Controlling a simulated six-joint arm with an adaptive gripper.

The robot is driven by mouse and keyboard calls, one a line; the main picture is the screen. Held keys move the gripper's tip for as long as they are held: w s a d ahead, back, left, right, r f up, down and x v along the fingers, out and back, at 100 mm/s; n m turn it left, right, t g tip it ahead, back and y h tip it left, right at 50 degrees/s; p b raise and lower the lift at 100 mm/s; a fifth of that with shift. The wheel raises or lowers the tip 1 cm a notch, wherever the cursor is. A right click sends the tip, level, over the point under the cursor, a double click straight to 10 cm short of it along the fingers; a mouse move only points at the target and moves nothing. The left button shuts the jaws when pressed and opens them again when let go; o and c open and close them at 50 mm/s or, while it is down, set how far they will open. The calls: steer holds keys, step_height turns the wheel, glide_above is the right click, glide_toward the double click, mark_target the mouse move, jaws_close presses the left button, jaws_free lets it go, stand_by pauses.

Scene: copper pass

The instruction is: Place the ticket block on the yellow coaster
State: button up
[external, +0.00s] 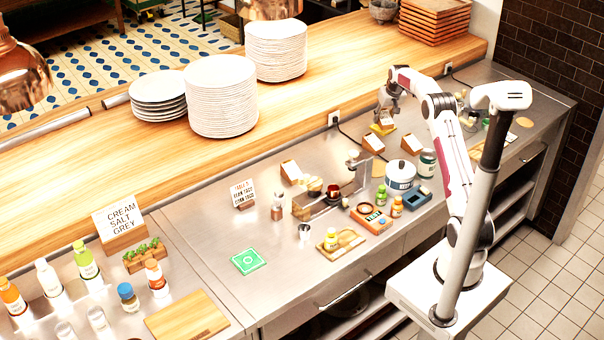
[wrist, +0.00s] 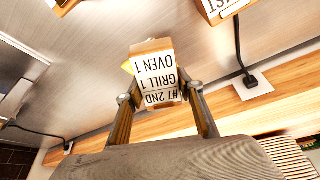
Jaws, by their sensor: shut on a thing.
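The ticket block (wrist: 155,72) is a small wooden block with a white printed face reading "#1 2ND GRILL 1 OVEN 1", upside down in the wrist view. My gripper (external: 387,108) is shut on it, one finger on each side. I cannot tell whether the block touches the coaster.
Other wooden ticket blocks stand near: one in front (external: 373,144), one to the right (external: 411,145). A white pot (external: 400,176) and a jar (external: 426,162) stand nearer my arm. The wooden ledge and a wall socket (wrist: 254,84) lie behind.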

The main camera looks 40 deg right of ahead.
mark_target(383, 123)
steer(key=shift+f, duration=1.7)
steer(key=shift+f, duration=0.1)
steer(key=o, duration=1.2)
steer(key=v, duration=1.1)
steer(key=shift+s, duration=0.1)
steer(key=shift+s+r, duration=0.2)
steer(key=shift+r, duration=0.35)
steer(key=shift+a, duration=0.1)
